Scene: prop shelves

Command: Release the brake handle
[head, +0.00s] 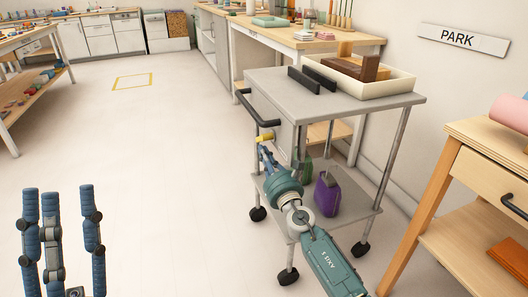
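A yellow lever (265,137), which looks like the brake handle, sticks out to the left from the cart's left end, below a black push bar (258,112). My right gripper (265,154) is just below the yellow lever, with its fingertips close to it. I cannot tell whether they touch it, or whether the fingers are open or shut. My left gripper (60,215) points up at the lower left, open and empty, with its fingers spread, far from the cart.
The cart carries a cream tray (372,88) with brown blocks and dark bars beside it; a purple item (327,195) sits on its lower shelf. A wooden drawer unit (490,178) stands at right. A yellow floor outline (132,81) lies on open floor at left.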

